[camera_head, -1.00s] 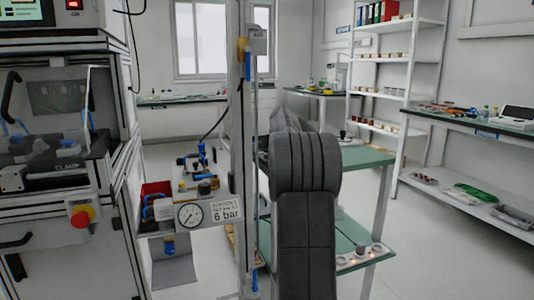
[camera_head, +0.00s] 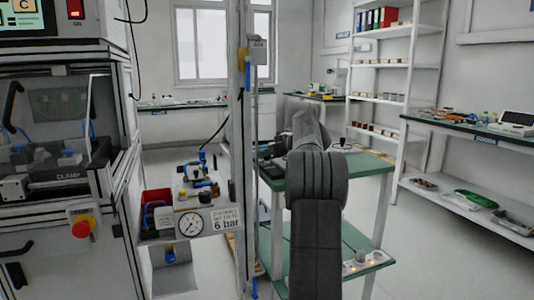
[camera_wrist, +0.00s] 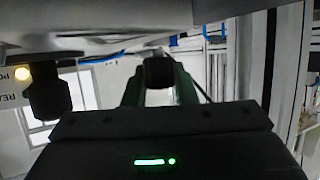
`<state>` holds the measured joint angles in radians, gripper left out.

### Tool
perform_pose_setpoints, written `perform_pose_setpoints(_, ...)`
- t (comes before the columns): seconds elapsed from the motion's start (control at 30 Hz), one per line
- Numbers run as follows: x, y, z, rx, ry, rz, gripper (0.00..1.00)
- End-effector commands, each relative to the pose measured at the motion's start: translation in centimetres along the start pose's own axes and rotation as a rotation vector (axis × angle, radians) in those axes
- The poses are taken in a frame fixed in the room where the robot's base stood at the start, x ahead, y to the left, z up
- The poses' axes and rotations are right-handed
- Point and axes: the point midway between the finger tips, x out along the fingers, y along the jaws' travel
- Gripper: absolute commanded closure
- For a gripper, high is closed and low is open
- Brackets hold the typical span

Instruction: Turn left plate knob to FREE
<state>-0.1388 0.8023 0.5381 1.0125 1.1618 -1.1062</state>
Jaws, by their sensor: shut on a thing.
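In the wrist view, my gripper (camera_wrist: 159,88) has two green fingers, one on each side of a dark knob (camera_wrist: 158,72), and is shut on it. A second dark knob (camera_wrist: 48,98) hangs at the left of that view, apart from the fingers. I cannot tell from this view which one is the left plate knob, and no FREE marking is readable. In the head view my grey arm reaches away from me, and its gripper is hidden.
A pale machine underside (camera_wrist: 110,42) lies close above the fingers. In the head view, a station with a pressure gauge (camera_head: 190,223) and a 6 bar sign stands left of an upright post (camera_head: 240,150). A green-topped bench (camera_head: 350,170) stands behind my arm.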

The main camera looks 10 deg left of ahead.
Motion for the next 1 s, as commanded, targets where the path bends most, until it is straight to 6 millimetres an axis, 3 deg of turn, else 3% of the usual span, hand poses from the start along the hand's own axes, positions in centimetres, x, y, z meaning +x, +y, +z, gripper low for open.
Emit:
perform_pose_setpoints(0.17,0.0,0.0,0.0,0.000,0.000,0.001,0.98)
perform_pose_setpoints(0.2,0.0,0.0,0.0,0.000,0.000,0.001,0.71)
perform_pose_setpoints(0.3,0.0,0.0,0.0,0.001,0.000,0.001,0.54)
perform_pose_setpoints(0.67,-0.6,0.0,-0.1,0.001,0.000,0.002,0.54)
perform_pose_setpoints(0.77,-1.9,0.1,-0.1,0.003,0.000,0.003,0.54)
perform_pose_setpoints(1.0,-7.3,0.1,-0.2,0.003,0.000,0.005,0.54)
